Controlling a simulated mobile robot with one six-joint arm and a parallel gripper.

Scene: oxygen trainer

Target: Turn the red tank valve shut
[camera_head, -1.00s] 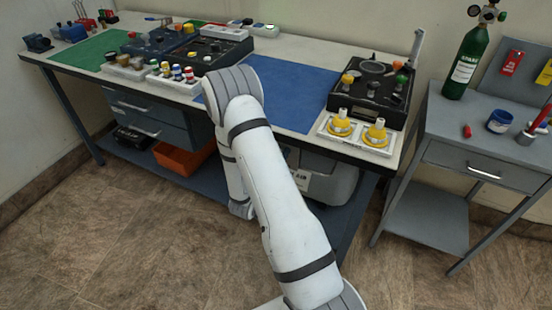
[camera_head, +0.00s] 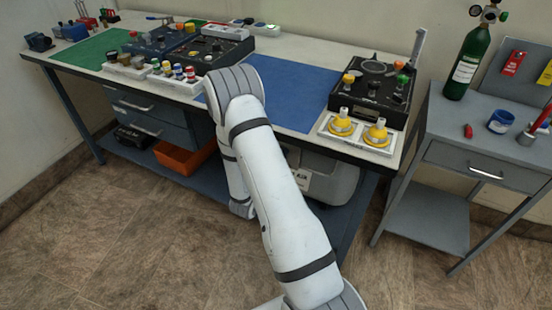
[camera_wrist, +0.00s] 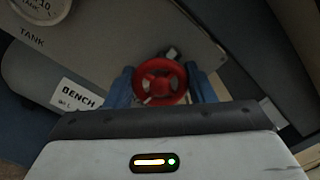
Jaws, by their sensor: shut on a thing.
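The red tank valve (camera_wrist: 160,82) is a round handwheel with spokes, in the middle of the wrist view. My gripper (camera_wrist: 159,90) has its two blue fingers on the left and right of the wheel's rim, shut on it. A grey panel (camera_wrist: 120,50) marked "TANK" lies behind and left of the wheel, with part of a round gauge (camera_wrist: 38,8) at the top left corner. In the head view my arm hides the valve and my gripper.
A white label (camera_wrist: 75,98) reading "BENCH" is left of my gripper. In the head view, a workbench (camera_head: 290,60) carries several devices. A grey tank housing (camera_head: 335,180) sits under it beside an orange bin (camera_head: 185,158). A side table (camera_head: 465,115) holds a green cylinder (camera_head: 468,62).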

